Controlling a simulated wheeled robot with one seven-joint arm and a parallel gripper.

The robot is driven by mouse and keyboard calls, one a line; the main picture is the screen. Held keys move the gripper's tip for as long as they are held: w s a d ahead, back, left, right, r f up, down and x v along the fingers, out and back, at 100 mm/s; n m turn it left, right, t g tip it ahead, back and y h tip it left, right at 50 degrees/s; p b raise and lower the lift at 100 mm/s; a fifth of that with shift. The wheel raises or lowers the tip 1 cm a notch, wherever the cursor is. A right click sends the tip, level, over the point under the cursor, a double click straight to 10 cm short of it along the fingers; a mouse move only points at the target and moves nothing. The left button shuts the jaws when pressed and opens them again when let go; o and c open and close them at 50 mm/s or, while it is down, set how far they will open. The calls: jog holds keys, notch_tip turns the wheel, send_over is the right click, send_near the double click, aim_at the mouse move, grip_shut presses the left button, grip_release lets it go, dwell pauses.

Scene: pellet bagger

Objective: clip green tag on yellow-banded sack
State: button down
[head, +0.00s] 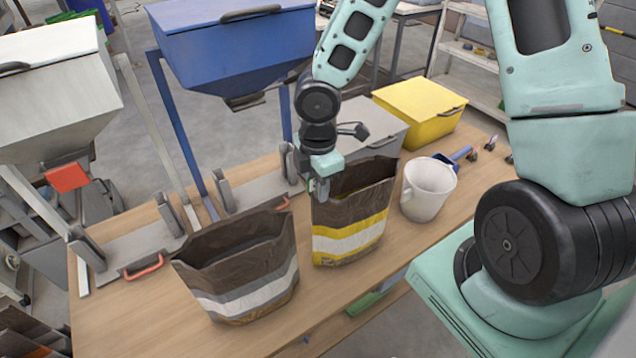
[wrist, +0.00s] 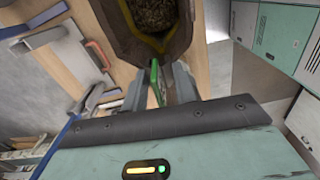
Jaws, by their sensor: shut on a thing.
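The yellow-banded sack (head: 350,240) stands upright and open on the table, brown with yellow and white bands. My gripper (head: 322,188) is at the left end of its top rim in the head view. In the wrist view my gripper (wrist: 160,88) is shut on the green tag (wrist: 154,74), seen edge-on between the fingers. The tag's far end reaches the rim of the sack (wrist: 178,42), which holds dark pellets. I cannot tell whether the tag grips the rim. The tag is hidden in the head view.
A brown sack with grey and white bands (head: 250,290) stands open to the left. A white bucket (head: 430,190) stands close on the right, with a blue scoop (head: 460,155) behind it. A yellow bin (head: 420,112) and a blue hopper (head: 235,50) are behind.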

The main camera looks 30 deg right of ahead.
jog(key=shift+s+f, duration=0.15)
jog(key=shift+f, duration=0.05)
jog(key=c, duration=1)
grip_release()
jog(key=shift+c, duration=0.2)
jog(key=shift+r, duration=0.1)
notch_tip(320, 180, up, 17)
jog(key=p, duration=0.3)
jog(key=shift+r, duration=0.2)
jog(key=s+a+f+m+b, duration=0.4)
jog(key=s+a+f+b, duration=0.2)
jog(key=s, duration=0.3)
jog(key=s+a+f+m+b, duration=0.5)
jog(key=s+a+f+b, duration=0.1)
jog(key=s, duration=0.3)
jog(key=shift+f+m+y+b, duration=0.3)
jog(key=shift+f+b, duration=0.2)
jog(key=shift+b, duration=0.1)
